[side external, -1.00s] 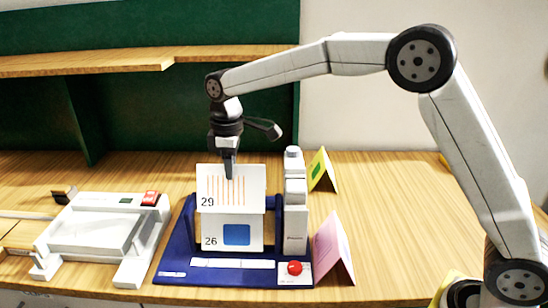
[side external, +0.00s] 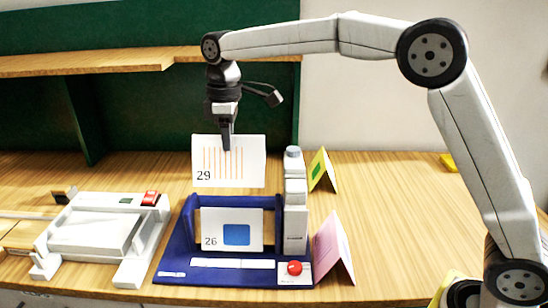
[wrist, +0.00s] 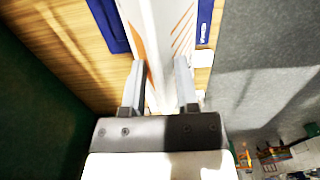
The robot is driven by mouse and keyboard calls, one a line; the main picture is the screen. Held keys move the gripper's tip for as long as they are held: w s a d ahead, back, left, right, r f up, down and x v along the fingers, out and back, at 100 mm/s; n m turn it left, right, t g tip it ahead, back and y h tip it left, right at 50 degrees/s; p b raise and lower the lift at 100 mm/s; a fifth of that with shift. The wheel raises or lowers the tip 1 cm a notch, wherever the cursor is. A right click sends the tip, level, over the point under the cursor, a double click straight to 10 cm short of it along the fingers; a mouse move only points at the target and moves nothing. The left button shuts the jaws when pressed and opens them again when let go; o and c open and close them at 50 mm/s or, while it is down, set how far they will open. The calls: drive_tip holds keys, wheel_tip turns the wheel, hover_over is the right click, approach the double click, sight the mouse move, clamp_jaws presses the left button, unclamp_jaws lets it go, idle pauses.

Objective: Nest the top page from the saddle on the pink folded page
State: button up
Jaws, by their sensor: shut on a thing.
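My gripper (side external: 227,146) is shut on the top edge of a white page marked 29 with orange stripes (side external: 215,170). It holds this page upright in the air above the blue saddle (side external: 188,250). In the wrist view the page (wrist: 160,50) runs between the two fingers (wrist: 160,95). A white page marked 26 with a blue square (side external: 215,222) hangs on the saddle below. The pink folded page (side external: 330,250) stands like a tent on the table, right of the saddle. Its far side is hidden.
A white stapler-like unit (side external: 295,195) with a red button (side external: 295,268) is at the saddle's right side. A yellow folded page (side external: 320,170) stands behind it. A white machine (side external: 95,235) is at the left. A wooden shelf (side external: 100,65) is behind. Table right of the yellow page is mostly clear.

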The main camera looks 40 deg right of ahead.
wheel_tip(320, 180, up, 4)
drive_tip(key=shift+r, duration=0.1)
drive_tip(key=shift+s+d+r, duration=0.1)
drive_tip(key=shift+d+r, duration=0.05)
drive_tip(key=shift+r, duration=0.05)
drive_tip(key=shift+s+d+r+n, duration=0.2)
drive_tip(key=shift+s+d+n, duration=0.3)
drive_tip(key=shift+d+n, duration=0.1)
drive_tip(key=shift+s+d+r+n, duration=0.2)
drive_tip(key=shift+s+d+n, duration=0.3)
drive_tip(key=shift+n, duration=0.1)
drive_tip(key=s+d+r+n, duration=0.1)
drive_tip(key=s+d+n, duration=0.5)
drive_tip(key=s+n, duration=0.1)
drive_tip(key=shift+s+d+n, duration=0.3)
drive_tip(key=shift+s+d, duration=0.05)
drive_tip(key=shift+s, duration=0.45)
drive_tip(key=s+d+n, duration=0.1)
drive_tip(key=s+n, duration=0.1)
drive_tip(key=s, duration=0.1)
drive_tip(key=s+d+f+n, duration=0.1)
drive_tip(key=s+n, duration=0.2)
drive_tip(key=s+d+f+n, duration=0.1)
drive_tip(key=s+d+n, duration=0.1)
drive_tip(key=s, duration=0.2)
drive_tip(key=shift+d, duration=0.1)
hover_over(337, 233)
wheel_tip(337, 233, down, 12)
drive_tip(key=shift+f, duration=0.2)
drive_tip(key=shift+f, duration=0.15)
